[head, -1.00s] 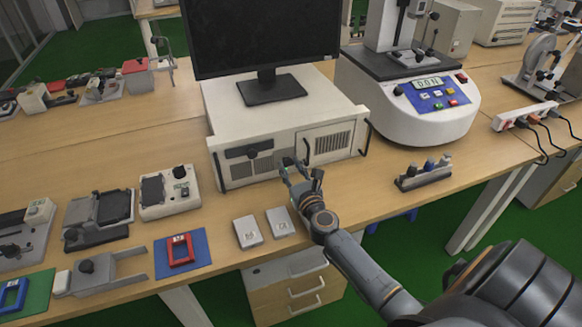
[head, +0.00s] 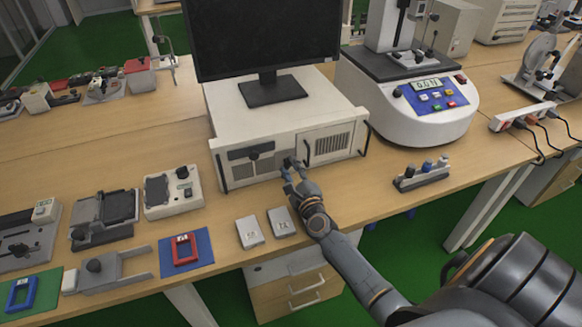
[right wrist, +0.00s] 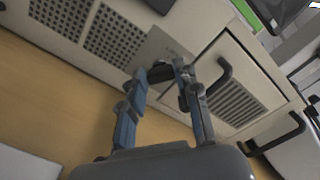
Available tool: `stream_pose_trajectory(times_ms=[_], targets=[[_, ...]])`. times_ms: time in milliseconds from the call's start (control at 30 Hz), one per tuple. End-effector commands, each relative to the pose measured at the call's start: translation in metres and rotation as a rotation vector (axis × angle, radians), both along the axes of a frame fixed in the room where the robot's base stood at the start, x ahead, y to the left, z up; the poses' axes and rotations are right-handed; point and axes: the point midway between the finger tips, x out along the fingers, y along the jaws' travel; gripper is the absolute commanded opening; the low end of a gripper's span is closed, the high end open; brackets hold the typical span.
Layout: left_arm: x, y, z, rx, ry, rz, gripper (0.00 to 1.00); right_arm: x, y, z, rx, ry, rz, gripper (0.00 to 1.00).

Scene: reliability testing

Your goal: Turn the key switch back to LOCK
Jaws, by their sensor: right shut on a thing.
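The key switch sits on the front panel of the white box (head: 232,128) under the monitor. In the right wrist view its dark key (right wrist: 161,73) shows between my fingertips, in front of a light label plate. My right gripper (head: 291,164) reaches the panel from the front and is shut on the key. It also shows in the right wrist view (right wrist: 160,76), with one finger on each side. The switch's markings and its angle are too small and too covered to read. My left gripper is not in view.
A black handle (right wrist: 222,76) stands out from the panel just right of the key. Two small white plates (head: 249,232) lie on the table in front. A tester with a display (head: 410,100) stands right, and a small rack (head: 421,176) near the table edge.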

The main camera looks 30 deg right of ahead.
Motion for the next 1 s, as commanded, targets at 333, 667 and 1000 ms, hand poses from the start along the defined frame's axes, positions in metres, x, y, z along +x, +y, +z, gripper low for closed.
stream_pose_trajectory(times_ms=[333,667,1000], targets=[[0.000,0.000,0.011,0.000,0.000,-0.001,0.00,0.000,0.001,0.000,-0.311,0.076,0.001,0.00],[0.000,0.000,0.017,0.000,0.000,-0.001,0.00,0.000,0.001,-0.002,-0.527,0.127,0.001,0.00],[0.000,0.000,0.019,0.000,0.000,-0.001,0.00,0.000,0.001,-0.003,-0.621,0.151,0.001,0.00]])
